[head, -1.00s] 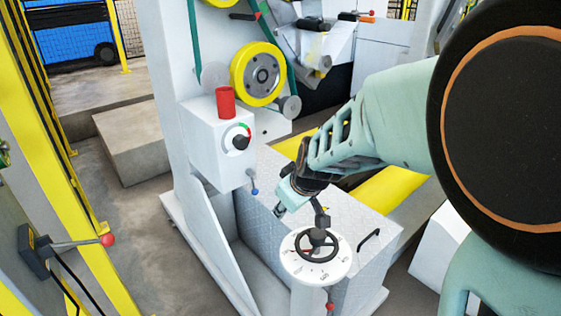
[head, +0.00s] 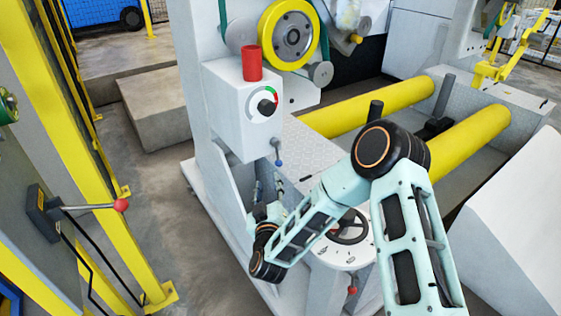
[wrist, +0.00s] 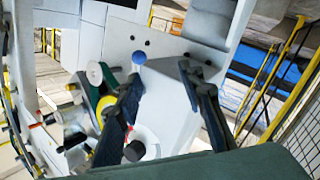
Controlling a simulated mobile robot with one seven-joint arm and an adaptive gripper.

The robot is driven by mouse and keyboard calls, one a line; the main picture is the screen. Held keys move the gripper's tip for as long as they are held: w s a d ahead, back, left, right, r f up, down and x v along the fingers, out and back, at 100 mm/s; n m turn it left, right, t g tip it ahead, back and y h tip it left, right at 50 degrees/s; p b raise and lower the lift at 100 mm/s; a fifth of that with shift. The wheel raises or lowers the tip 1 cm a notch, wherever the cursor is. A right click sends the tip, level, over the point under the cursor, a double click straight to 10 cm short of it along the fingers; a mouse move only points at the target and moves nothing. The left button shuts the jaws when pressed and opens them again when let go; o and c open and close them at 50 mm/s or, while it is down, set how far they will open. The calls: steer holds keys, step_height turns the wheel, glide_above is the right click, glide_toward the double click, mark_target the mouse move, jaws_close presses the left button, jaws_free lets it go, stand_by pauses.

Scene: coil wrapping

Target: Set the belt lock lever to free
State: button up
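A short lever with a blue ball (head: 279,161) hangs under the white control box (head: 241,110). No label names the belt lock lever, so I cannot tell for sure that this is it, nor its setting. My gripper (head: 267,182) is just below and left of the blue ball, pointing up. In the wrist view my gripper (wrist: 168,88) is open with nothing between its fingers. The blue ball (wrist: 139,58) shows near the tip of the left finger; I cannot tell whether they touch.
A red-ball lever (head: 120,205) is on the left panel by a yellow post. A handwheel (head: 350,226) stands on a white pedestal behind my arm, with another red-ball lever (head: 352,290) below. A red cylinder (head: 252,63) tops the box. Yellow rollers (head: 380,107) lie behind.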

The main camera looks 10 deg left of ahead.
mark_target(278, 164)
steer(key=shift+m+t+h, duration=0.6)
steer(key=shift+m+h, duration=0.2)
steer(key=shift+m, duration=0.1)
steer(key=w+b, duration=0.1)
steer(key=w, duration=0.5)
steer(key=w+b, duration=0.1)
steer(key=w, duration=0.2)
steer(key=shift+w+d+b, duration=0.35)
steer(key=shift+w+a+r, duration=0.1)
steer(key=shift+w+r, duration=0.05)
steer(key=shift+w, duration=0.55)
steer(key=shift+c, duration=0.7)
jaws_close()
